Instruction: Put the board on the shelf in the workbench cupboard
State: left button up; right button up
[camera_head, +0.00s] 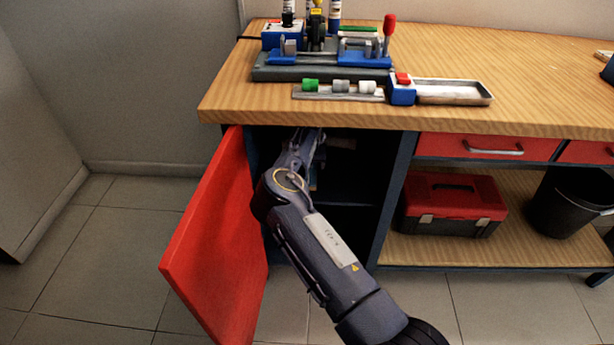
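The workbench cupboard (370,220) is open below the left part of the bench, and its red door (215,250) is swung out to the left. Its inside is dark, with a shelf edge (345,204) faintly visible. My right arm comes in from the bottom and reaches into the cupboard. Its gripper (312,145) is in the upper part of the opening, under the bench top, in shadow and partly hidden by the arm. I cannot tell whether it holds anything. I cannot clearly identify the board. A small pale shape shows in the dark beside the gripper. My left gripper is not in view.
The wooden bench top (540,75) carries a blue-grey fixture (320,73), a narrow strip with small fittings (310,95) and a metal tray (455,92). A red toolbox (452,203) and black bin (570,200) stand on the open lower shelf. Floor at left is clear.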

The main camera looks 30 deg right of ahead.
jog(key=v, duration=0.3)
jog(key=shift+s+a, duration=0.3)
jog(key=shift+a, duration=0.05)
jog(key=s+a+p, duration=0.2)
jog(key=s+a, duration=0.3)
jog(key=s, duration=0.4)
jog(key=s+a+r+n+y, duration=0.35)
jog(key=s+r+n, duration=0.35)
jog(key=s+n, duration=0.25)
jog(key=s+a+r+n+y, duration=0.3)
jog(key=s+a+r+n, duration=0.2)
jog(key=s+r+n, duration=0.4)
jog(key=s+a+r+n+y, duration=0.35)
jog(key=s+r+n, duration=0.25)
jog(key=s+n, duration=0.3)
jog(key=s+n+t+h, duration=0.1)
jog(key=s+n+h, duration=0.2)
jog(key=s+n, duration=0.5)
jog(key=shift+s+a+n+t+h, duration=0.3)
jog(key=shift+a+n+t+h, duration=0.15)
jog(key=shift+n, duration=2.1)
